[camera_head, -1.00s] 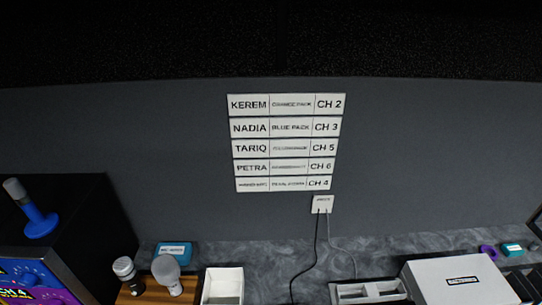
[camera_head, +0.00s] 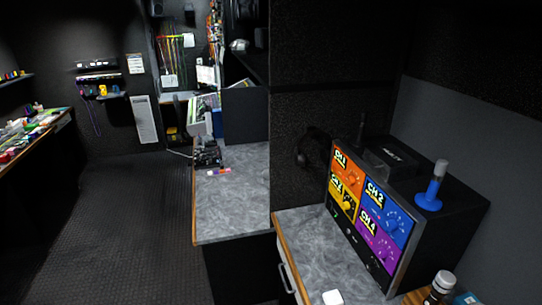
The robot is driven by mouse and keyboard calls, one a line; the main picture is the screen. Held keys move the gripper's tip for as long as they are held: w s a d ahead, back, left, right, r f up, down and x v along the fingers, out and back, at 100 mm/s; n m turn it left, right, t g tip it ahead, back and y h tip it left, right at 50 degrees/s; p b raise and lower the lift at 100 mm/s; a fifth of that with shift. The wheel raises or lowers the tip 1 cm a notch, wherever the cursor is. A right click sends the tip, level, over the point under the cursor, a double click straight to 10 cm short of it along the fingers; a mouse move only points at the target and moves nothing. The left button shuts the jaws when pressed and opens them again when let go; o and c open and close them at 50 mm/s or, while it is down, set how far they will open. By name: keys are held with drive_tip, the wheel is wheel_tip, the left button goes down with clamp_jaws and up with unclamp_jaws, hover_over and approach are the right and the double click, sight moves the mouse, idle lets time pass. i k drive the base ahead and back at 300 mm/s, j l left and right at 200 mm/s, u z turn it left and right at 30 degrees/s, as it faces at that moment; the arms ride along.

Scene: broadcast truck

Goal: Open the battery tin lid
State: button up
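I cannot make out a battery tin or its lid in the current head view. A small white object (camera_head: 333,297) is cut off at the bottom edge, on the grey counter in front of the receiver rack, and I cannot tell what it is. My gripper is not in view.
A black rack (camera_head: 425,245) with coloured CH panels stands at right, with a blue-based microphone stand (camera_head: 430,190) on top. A grey counter (camera_head: 232,195) is at centre; open floor (camera_head: 130,220) lies left.

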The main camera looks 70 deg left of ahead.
sight(388, 157)
drive_tip(key=u, duration=1.8)
drive_tip(key=i+j+z, duration=0.2)
drive_tip(key=i+j, duration=0.4)
drive_tip(key=j, duration=0.15)
